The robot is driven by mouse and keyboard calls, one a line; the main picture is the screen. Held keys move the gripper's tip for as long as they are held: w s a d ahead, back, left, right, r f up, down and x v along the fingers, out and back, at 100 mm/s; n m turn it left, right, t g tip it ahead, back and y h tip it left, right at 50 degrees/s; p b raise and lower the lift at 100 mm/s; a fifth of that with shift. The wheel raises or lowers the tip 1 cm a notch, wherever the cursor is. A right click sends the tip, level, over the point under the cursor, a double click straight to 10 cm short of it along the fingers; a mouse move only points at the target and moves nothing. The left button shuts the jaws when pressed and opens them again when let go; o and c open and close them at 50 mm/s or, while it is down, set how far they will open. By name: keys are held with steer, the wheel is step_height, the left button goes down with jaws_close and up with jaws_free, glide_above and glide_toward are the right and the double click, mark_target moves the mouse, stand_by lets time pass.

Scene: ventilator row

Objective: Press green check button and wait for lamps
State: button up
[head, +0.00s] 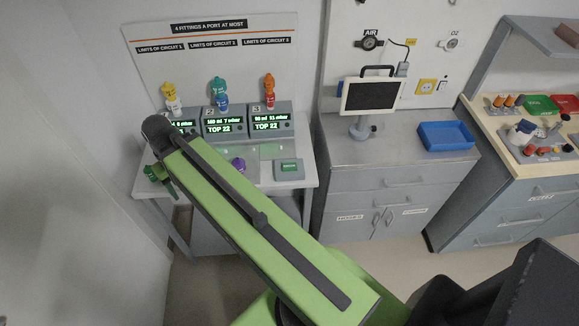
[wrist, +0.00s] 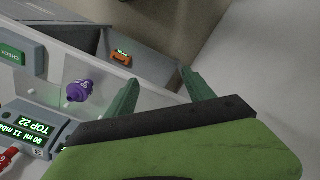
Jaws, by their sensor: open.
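The green check button (head: 289,166) sits on a small grey box at the right front of the white bench; its label reads CHECK in the wrist view (wrist: 12,54). My gripper (head: 160,180) is at the left front of the bench in the head view, well apart from the button. In the wrist view my gripper (wrist: 160,76) is open, with nothing between its two green fingers. Three grey circuit units stand behind; the middle display (head: 220,125) and right display (head: 267,122) glow green and read TOP 22. The left display is partly hidden by my arm. I cannot make out separate lamps.
Coloured fittings, such as the teal one (head: 218,86), stand stacked on the units. A purple fitting (wrist: 78,91) is on the bench near the button. An orange device (wrist: 121,57) lies lower down. A monitor (head: 371,96) and blue tray (head: 446,135) occupy the cabinet at right.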

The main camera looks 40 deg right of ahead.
steer(key=shift+c, duration=0.4)
jaws_close()
stand_by(1.2)
